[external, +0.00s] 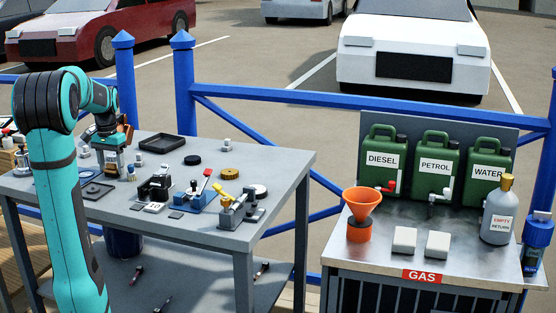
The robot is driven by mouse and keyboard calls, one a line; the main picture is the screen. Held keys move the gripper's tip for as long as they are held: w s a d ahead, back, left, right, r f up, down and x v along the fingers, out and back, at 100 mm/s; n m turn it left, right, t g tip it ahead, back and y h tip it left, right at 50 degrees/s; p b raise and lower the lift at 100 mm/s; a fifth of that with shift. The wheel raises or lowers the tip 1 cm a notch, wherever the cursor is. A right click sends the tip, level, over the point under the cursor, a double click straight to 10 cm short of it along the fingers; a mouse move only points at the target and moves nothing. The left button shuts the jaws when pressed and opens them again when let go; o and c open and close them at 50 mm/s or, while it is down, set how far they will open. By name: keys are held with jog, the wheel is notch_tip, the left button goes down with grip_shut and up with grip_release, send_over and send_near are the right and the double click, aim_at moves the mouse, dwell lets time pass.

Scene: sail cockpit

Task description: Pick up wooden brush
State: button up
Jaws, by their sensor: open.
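My gripper (113,170) points down over the left part of the grey workbench (290,165). It is open, but its fingers are small and partly lost among the items around them. I cannot make out the wooden brush for certain. A small tan-and-blue item (131,173) stands just right of my gripper, and I cannot tell whether it is the brush. My teal arm hides part of the bench's left side. I see nothing clearly held between the fingers.
A black tray (162,142) lies behind my gripper. Blue clamp-like fixtures (195,198) and a yellow-handled one (232,200) stand to the right. The bench's back right is clear. A separate metal counter (385,264) holds green canisters (383,160) and an orange funnel (361,208).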

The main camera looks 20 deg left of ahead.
jog(key=shift+f, duration=0.4)
jog(key=c, duration=0.7)
jog(key=shift+r, duration=0.15)
jog(key=shift+c, duration=0.2)
